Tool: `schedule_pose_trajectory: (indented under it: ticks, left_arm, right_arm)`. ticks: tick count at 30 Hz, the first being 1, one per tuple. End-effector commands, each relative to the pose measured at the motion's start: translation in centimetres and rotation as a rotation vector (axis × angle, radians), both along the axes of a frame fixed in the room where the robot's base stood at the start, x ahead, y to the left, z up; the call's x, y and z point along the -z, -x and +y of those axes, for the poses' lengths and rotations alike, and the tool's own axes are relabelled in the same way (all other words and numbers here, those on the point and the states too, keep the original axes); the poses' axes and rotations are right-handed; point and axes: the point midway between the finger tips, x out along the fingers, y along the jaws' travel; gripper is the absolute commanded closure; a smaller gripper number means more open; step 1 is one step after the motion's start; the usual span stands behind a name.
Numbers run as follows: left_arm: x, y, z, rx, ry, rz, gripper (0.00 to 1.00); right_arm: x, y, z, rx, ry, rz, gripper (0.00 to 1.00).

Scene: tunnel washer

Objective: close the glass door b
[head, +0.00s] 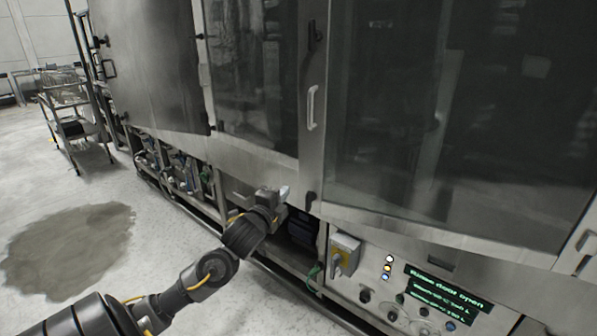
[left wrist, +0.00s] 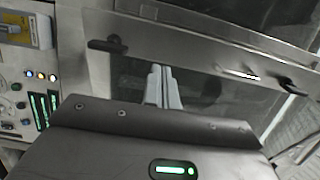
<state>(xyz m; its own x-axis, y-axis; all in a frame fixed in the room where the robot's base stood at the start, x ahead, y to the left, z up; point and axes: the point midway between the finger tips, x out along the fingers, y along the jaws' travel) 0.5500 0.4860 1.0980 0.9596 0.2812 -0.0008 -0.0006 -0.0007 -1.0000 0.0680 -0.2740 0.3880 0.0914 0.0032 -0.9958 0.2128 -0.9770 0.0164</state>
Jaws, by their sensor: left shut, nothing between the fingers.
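Two glass doors show in the head view: a wide one on the right (head: 450,110) and a narrower one in the middle (head: 250,75). I cannot tell which is b or how far either stands open. A steel upright between them bears a pale vertical handle (head: 311,107), also seen in the left wrist view (left wrist: 238,72). My left gripper (head: 284,192) is shut and empty, low in front of the machine near the foot of that upright. In the left wrist view its fingertips (left wrist: 161,72) point toward the upright; contact cannot be told. My right gripper is not in view.
A steel door (head: 150,60) is swung out at the left. A yellow-grey switch box (head: 343,255) and a control panel with a green-lit display (head: 440,290) lie below the right glass. A cart (head: 75,120) stands far left. The floor at left is clear, with a dark stain (head: 70,250).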

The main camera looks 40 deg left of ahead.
Motion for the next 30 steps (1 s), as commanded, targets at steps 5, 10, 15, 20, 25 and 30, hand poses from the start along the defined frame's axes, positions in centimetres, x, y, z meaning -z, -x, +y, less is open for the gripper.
schedule_pose_trajectory:
  ticks: [5, 10, 15, 20, 25, 30]
  left_arm:
    - [-0.5, -2.1, 1.1, -0.008, -0.001, -0.002, 1.0]
    - [-0.5, -5.6, 2.2, -0.009, 0.001, -0.002, 1.0]
    - [-0.5, -8.9, 3.0, -0.007, 0.002, -0.002, 1.0]
    - [-0.4, -11.1, 3.8, -0.006, 0.002, -0.002, 1.0]
    - [-0.2, -12.4, 4.1, -0.005, 0.001, -0.001, 1.0]
    - [-0.1, -12.7, 4.2, -0.005, 0.0, -0.001, 1.0]
  right_arm:
    - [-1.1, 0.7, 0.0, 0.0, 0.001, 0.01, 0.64]
    - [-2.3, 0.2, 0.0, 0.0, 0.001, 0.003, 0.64]
    - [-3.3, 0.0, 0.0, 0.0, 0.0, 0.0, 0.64]
    - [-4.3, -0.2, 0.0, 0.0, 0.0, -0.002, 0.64]
    - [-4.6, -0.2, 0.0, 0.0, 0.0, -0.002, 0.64]
    - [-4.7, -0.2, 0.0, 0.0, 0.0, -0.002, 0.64]
